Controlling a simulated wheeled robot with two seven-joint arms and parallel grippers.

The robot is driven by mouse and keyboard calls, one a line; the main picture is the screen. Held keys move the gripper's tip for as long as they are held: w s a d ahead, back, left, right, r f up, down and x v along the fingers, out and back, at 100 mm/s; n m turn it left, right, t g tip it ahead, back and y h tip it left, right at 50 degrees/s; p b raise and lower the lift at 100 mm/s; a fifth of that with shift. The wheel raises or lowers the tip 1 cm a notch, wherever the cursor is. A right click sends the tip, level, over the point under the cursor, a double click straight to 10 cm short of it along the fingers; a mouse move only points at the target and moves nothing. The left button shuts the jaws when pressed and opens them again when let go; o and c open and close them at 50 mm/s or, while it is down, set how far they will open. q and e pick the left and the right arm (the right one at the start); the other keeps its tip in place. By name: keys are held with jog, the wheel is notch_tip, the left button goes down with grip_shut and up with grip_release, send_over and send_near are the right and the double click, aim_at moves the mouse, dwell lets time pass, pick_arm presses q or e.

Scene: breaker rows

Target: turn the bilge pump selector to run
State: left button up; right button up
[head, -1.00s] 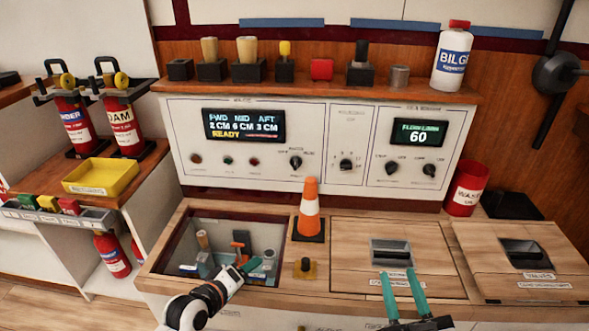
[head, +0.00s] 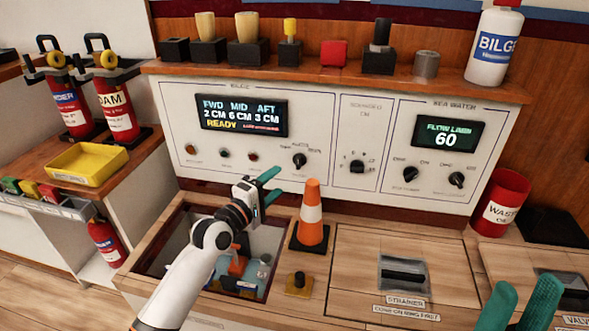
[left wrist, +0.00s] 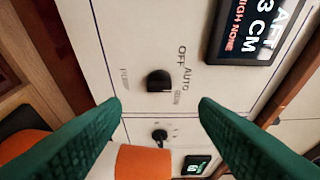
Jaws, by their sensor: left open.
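The bilge pump selector (head: 299,160) is a small black knob at the lower right of the bilge panel (head: 180,115). In the left wrist view the selector (left wrist: 158,80) sits by the words OFF and AUTO, with other labels too faint to read. I cannot tell which label it points to. My left gripper (head: 272,186) is open and empty, just below and left of the selector, apart from it. In the left wrist view its fingertips (left wrist: 160,104) straddle the line to the knob. My right gripper (head: 528,290) is open and empty at the lower right.
An orange and white cone (head: 311,215) stands close to the right of my left gripper. An open bin (head: 160,238) lies beneath my left arm. A scuttle-like strainer hatch (head: 395,245) and red waste can (head: 500,205) are to the right. A shelf (head: 350,80) overhangs the panels.

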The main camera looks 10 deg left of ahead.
aim_at(296, 165)
pick_arm(q)
jog(key=b+x, duration=0.2)
jog(key=x, duration=0.7)
jog(key=shift+b, duration=0.35)
jog(key=c, duration=1)
jog(key=shift+o, duration=0.2)
